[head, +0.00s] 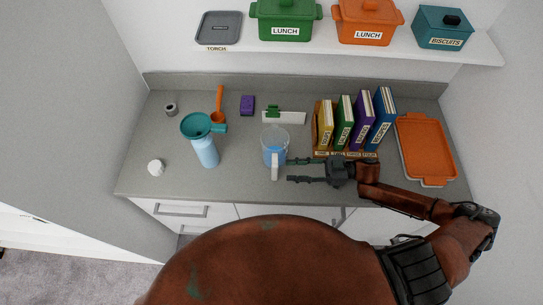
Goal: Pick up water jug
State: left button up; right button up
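The water jug (275,146) is a clear jug with blue water in it, standing upright on the grey counter in the middle of the head view. Its pale handle (275,170) faces the front edge of the counter. My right gripper (289,171) comes in from the right, with its two fingers spread and pointing left. Its fingertips are just right of the handle, with no clear grip on it. Whether a fingertip touches the jug, I cannot tell. My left gripper is not in view.
A light blue bottle with a teal funnel (197,125) stands left of the jug. An orange spoon (218,104) lies behind it. A book rack (345,154) with several books and an orange tray (425,148) are to the right. A shelf (405,48) with bins overhangs the back.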

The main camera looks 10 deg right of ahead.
aim_at(275, 170)
jog(key=p+x, duration=0.1)
jog(key=x, duration=0.6)
grip_shut()
dwell(0.3)
dwell(0.3)
